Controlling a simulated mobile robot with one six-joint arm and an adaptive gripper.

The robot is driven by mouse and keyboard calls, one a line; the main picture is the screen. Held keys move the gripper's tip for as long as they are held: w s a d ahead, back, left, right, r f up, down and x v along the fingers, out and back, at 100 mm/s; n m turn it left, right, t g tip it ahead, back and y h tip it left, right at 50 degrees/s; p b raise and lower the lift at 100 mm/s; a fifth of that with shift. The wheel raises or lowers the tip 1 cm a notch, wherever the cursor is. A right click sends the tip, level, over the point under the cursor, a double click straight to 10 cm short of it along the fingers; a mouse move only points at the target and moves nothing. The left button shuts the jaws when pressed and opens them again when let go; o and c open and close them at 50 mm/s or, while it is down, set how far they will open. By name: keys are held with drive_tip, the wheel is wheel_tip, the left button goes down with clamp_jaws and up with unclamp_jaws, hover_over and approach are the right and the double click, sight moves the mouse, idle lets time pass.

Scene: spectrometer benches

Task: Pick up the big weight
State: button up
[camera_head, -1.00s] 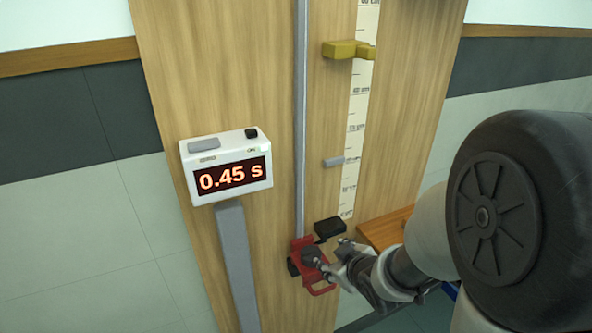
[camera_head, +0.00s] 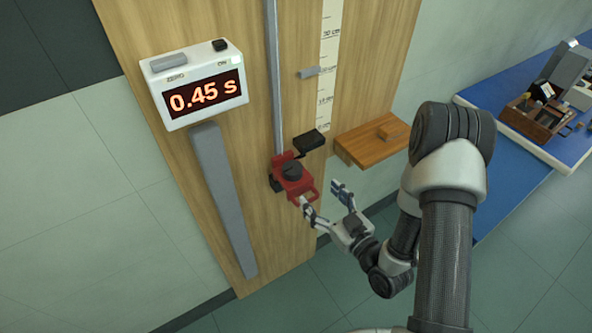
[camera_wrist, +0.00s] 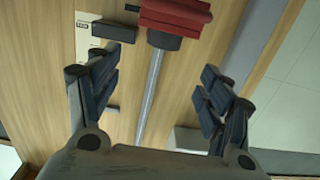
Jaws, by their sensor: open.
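A dark round piece (camera_head: 291,171), possibly the big weight, sits on the red carriage (camera_head: 299,187) at the lower end of the vertical rail. In the wrist view, the red carriage (camera_wrist: 176,14) is at the top edge, with a dark cylinder (camera_wrist: 163,41) against it. My gripper (camera_head: 322,200) is open and empty, just below and to the right of the carriage. In the wrist view, the fingers of my gripper (camera_wrist: 160,85) are spread wide, with the grey rail (camera_wrist: 150,95) showing between them. No other weight is clearly identifiable.
A white timer (camera_head: 195,84) reading 0.45 s is on the wooden board, left of the rail. A black block (camera_head: 309,142) is beside the carriage. A blue bench (camera_head: 515,190) with equipment stands at right.

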sight(297, 172)
drive_tip(key=x, duration=0.8)
drive_tip(key=shift+w+a, duration=0.15)
drive_tip(key=b+x, duration=0.1)
drive_tip(key=x, duration=0.3)
drive_tip(key=shift+a, duration=0.3)
drive_tip(key=shift+w+a, duration=0.25)
drive_tip(key=shift+w, duration=0.15)
drive_tip(key=shift+c, duration=0.5)
drive_tip(key=c, duration=1.2)
